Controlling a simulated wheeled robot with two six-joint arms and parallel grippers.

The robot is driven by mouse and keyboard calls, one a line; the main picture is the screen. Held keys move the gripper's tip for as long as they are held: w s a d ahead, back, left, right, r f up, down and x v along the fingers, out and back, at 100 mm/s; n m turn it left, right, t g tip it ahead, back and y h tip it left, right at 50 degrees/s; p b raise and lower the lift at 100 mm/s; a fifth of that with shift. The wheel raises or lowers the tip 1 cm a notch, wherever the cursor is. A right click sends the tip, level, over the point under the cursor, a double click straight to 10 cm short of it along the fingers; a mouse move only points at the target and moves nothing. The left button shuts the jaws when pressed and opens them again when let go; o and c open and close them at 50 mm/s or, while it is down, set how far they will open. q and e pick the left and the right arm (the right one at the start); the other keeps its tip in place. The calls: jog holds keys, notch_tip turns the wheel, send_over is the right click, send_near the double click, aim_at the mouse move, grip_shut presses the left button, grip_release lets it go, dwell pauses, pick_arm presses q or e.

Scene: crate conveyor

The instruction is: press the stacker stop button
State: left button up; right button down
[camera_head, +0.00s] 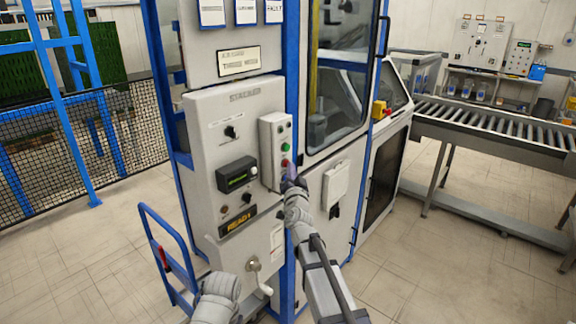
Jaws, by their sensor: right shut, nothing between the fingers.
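The stacker's grey control panel (205,125) faces me, with the word STACKER near its top. A pale button box (267,150) sticks out at its right side. It carries a green button (285,147) and, below it, a red button (284,162). My right gripper (289,174) is shut and empty, at the lower end of the box just below the red button. I cannot tell whether it touches the button. Part of my left arm (216,298) shows at the bottom; I cannot make out its gripper.
The panel also has a dark display (236,175), knobs and a pale lever (260,278) low down. A blue-framed glass door (342,75) stands to the right. A roller conveyor (500,122) runs at the right. A blue cart handle (165,250) stands at lower left.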

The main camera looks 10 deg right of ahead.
jog(key=shift+s, duration=0.1)
jog(key=shift+s+d, duration=0.5)
jog(key=shift+s, duration=0.1)
jog(key=s+d, duration=0.1)
jog(key=s, duration=0.1)
jog(key=s+d, duration=0.2)
dwell(0.7)
jog(key=shift+f, duration=0.1)
dwell(0.4)
